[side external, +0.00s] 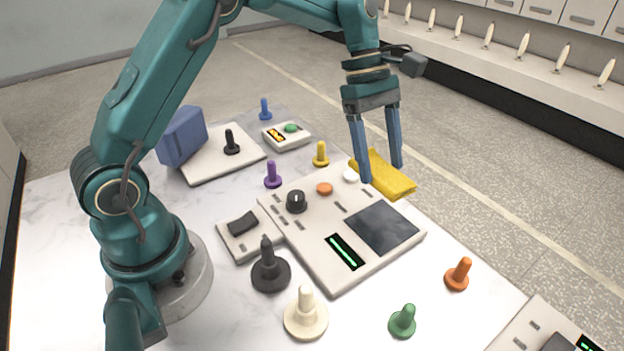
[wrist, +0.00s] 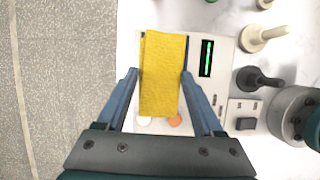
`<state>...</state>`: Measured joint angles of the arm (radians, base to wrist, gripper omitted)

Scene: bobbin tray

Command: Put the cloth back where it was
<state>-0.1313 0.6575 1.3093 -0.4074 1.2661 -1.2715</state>
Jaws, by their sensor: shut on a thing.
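The yellow cloth (side external: 390,178) is folded into a flat rectangle and sits between the fingers of my gripper (side external: 381,173). In the wrist view the cloth (wrist: 163,85) reaches past the fingertips, and my gripper (wrist: 160,72) is shut on its sides. In the side view it appears at the far right edge of the large console (side external: 325,277). From above it hides much of the console's dark screen (side external: 382,228). I cannot tell exactly how high the cloth is above the console.
The console carries a black knob (side external: 296,201), an orange button (side external: 325,188) and a green-lit display (side external: 344,252). A yellow peg (side external: 321,154), purple peg (side external: 272,174), orange peg (side external: 458,274) and green peg (side external: 403,321) stand around it. A blue block (side external: 182,136) stands at the back left.

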